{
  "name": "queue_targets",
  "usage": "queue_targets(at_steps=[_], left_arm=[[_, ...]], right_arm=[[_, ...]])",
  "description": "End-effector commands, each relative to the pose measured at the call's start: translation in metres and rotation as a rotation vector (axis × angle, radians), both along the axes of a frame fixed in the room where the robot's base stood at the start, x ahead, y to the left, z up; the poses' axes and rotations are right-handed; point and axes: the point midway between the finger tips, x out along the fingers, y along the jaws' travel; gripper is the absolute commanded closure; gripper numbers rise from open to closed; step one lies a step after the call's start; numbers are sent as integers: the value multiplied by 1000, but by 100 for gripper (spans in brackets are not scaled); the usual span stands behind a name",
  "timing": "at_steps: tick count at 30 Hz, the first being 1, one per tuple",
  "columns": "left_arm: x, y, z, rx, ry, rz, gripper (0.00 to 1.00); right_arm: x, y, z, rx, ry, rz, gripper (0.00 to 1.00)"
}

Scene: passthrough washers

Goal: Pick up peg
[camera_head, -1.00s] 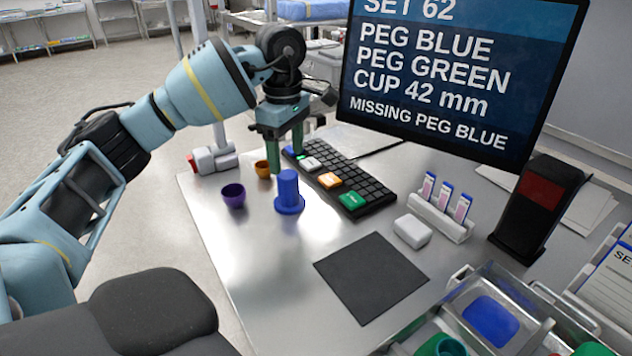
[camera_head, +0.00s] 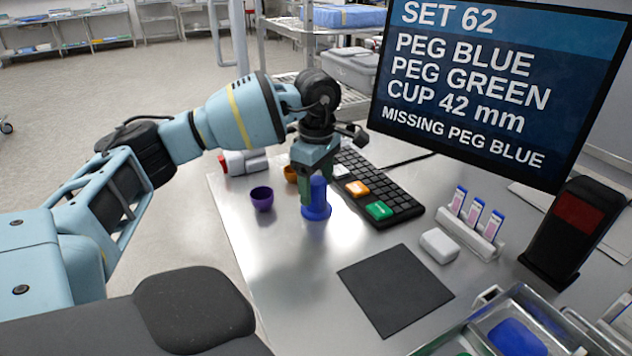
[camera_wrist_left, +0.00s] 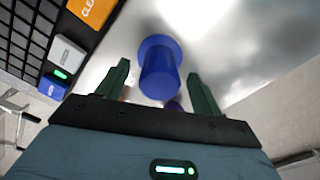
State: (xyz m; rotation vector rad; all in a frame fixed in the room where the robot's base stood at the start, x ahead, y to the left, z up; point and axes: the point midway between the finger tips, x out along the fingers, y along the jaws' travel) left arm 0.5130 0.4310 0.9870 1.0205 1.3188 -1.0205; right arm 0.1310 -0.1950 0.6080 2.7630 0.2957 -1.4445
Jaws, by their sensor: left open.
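The blue peg (camera_head: 316,209), a cylinder on a wide round flange, stands upright on the metal table. My left gripper (camera_head: 315,188) is open right at the peg, its fingers pointing down and partly covering the peg's upper part. In the left wrist view the blue peg (camera_wrist_left: 159,72) lies between the two green fingers of the left gripper (camera_wrist_left: 158,72), with a visible gap on each side. My right gripper is not in view.
A purple cup (camera_head: 262,199) stands left of the peg, and an orange cup (camera_head: 290,174) behind it. A keyboard (camera_head: 385,192) lies close on the right. A dark mat (camera_head: 395,290) and a clear tray (camera_head: 478,335) are nearer. The monitor (camera_head: 490,90) reads "MISSING PEG BLUE".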

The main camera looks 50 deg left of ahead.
Motion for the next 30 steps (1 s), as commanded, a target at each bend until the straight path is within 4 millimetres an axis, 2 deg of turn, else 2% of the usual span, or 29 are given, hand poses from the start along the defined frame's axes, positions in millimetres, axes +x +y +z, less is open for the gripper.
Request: queue_targets(at_steps=[4,12,23,30], left_arm=[[0,0,-13,0,0,0,33],[0,0,-14,-1,-1,-1,35],[0,0,-14,-1,-1,-1,82],[0,0,-13,-1,-1,-1,82]], right_arm=[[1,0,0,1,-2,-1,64],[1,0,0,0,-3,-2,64],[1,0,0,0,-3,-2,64],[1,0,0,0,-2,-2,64]])
